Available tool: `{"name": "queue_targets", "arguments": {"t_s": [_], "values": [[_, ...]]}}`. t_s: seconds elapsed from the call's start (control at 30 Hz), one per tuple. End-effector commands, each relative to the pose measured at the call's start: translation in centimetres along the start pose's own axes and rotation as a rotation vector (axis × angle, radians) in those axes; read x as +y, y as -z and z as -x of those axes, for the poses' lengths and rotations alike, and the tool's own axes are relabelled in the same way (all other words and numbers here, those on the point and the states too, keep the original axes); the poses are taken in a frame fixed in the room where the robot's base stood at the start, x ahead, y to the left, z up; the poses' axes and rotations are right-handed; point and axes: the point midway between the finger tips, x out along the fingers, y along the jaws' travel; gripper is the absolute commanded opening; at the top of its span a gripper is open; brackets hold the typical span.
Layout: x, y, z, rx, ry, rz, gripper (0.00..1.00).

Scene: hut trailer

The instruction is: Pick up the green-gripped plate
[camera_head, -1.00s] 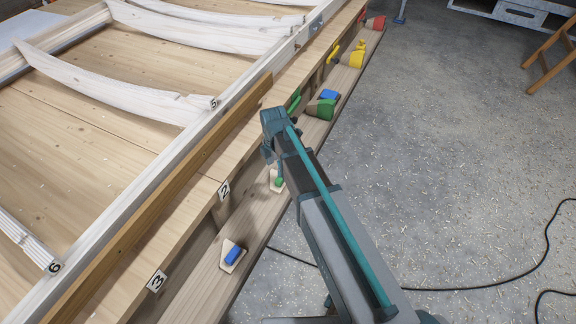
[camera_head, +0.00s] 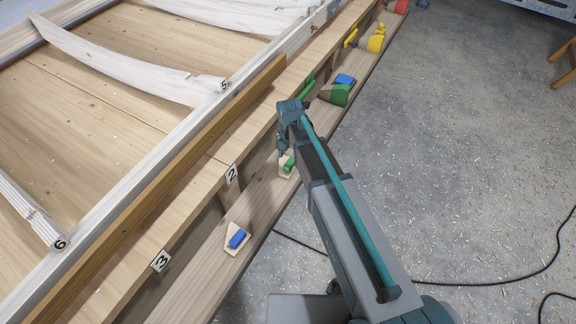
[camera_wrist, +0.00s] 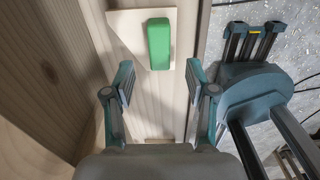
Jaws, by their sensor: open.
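The green-gripped plate is a pale wooden plate (camera_wrist: 127,30) with a green block grip (camera_wrist: 158,44). It lies on the wooden shelf at the top middle of the wrist view. In the head view its green grip (camera_head: 289,163) shows just below my gripper (camera_head: 284,150), which hides part of the plate. In the wrist view my gripper (camera_wrist: 158,84) is open and empty. Its two fingers are spread wider than the green grip, and the grip lies just beyond the fingertips. I cannot tell the height of the fingers above the shelf.
A blue-gripped plate (camera_head: 237,239) lies nearer on the same shelf (camera_head: 262,205). Farther along are a green object (camera_head: 336,94), a blue one (camera_head: 345,79), and yellow and red ones. The tall wooden side board (camera_head: 190,215) runs along the shelf's left. The floor at right is mostly open.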

Motion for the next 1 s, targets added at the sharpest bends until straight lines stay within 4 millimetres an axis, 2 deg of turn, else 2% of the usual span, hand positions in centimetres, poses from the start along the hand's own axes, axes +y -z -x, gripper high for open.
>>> {"name": "queue_targets", "arguments": {"t_s": [0.23, 0.5, 0.8, 1.0], "values": [[0.0, -0.2, -1.5, 0.001, 0.001, -0.001, 0.56], [0.1, -0.5, -5.0, 0.002, 0.002, -0.001, 0.56], [0.1, -0.5, -5.6, 0.000, 0.000, -0.001, 0.56], [0.0, -0.5, -5.6, 0.000, 0.000, -0.001, 0.23]]}}
